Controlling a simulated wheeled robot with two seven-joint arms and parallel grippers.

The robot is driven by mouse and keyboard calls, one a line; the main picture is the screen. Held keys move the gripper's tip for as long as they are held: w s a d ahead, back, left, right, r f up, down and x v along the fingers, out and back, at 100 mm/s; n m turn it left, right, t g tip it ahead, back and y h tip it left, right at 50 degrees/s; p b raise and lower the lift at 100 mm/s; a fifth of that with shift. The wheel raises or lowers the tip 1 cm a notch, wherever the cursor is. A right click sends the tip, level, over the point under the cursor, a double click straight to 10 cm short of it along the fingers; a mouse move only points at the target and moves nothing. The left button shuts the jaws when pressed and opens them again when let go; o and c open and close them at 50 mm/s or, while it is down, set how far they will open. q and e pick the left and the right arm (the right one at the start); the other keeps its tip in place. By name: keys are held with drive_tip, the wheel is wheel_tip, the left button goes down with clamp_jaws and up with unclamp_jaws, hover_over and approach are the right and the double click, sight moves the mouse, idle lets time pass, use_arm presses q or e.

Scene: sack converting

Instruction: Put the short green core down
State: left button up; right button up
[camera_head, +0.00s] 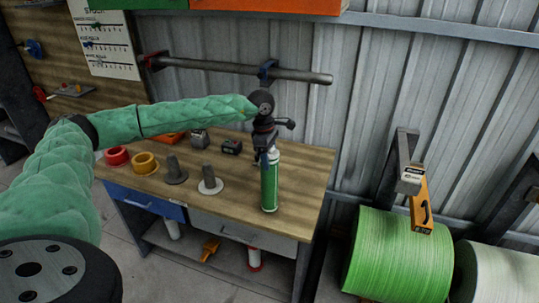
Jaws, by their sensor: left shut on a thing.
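The short green core (269,185) is a slim green cylinder with pale ends. It is upright at the right part of the wooden workbench (304,176). My left gripper (268,153) comes down from above and is shut on the core's top end. The core's lower end appears at the bench's front edge; I cannot tell whether it touches the bench top. My right gripper is not in view.
Red (117,156) and yellow (145,162) rings, a dark spindle (175,170) and a white-based spindle (210,180) stand left of the core. Small dark boxes (232,146) sit behind. A large green roll (398,255) is right of the bench. The bench's right end looks clear.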

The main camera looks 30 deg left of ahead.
use_arm(q)
drive_tip(key=shift+f, duration=0.1)
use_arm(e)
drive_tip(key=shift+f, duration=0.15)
use_arm(q)
drive_tip(key=shift+f, duration=0.1)
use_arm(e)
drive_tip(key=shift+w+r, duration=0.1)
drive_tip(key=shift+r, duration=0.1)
use_arm(q)
drive_tip(key=o, duration=1.6)
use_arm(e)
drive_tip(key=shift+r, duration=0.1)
